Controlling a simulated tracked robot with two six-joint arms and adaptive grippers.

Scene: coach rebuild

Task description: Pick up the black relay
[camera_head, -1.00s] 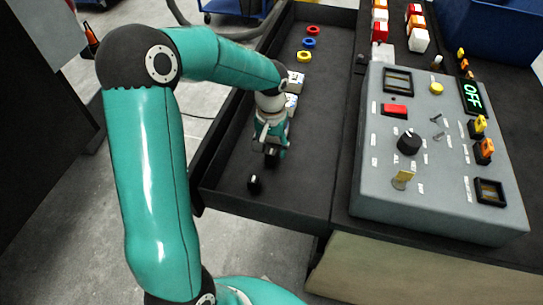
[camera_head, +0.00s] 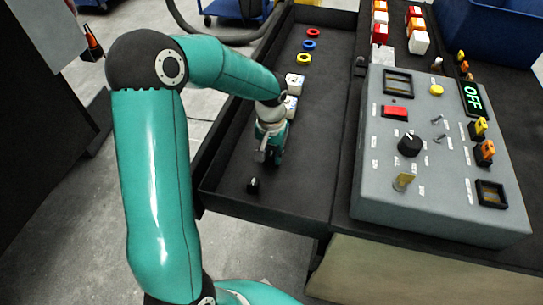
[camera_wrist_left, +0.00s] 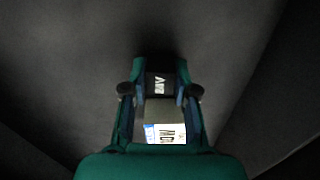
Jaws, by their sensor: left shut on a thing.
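My left gripper (camera_head: 270,154) points down into the near part of the black drawer tray (camera_head: 305,215). In the left wrist view its two fingers (camera_wrist_left: 160,92) are shut on the black relay (camera_wrist_left: 158,84), a dark block with white lettering. A paler face with a white and blue label (camera_wrist_left: 165,133) shows nearer the palm. In the head view the gripper hides the relay, and I cannot tell whether it touches the tray floor. My right gripper is in neither view.
A small black part with a white mark (camera_head: 253,185) lies in the tray close in front of the gripper. White labelled blocks (camera_head: 294,83) and coloured rings (camera_head: 304,59) lie farther back. The grey control box (camera_head: 440,165) stands to the right.

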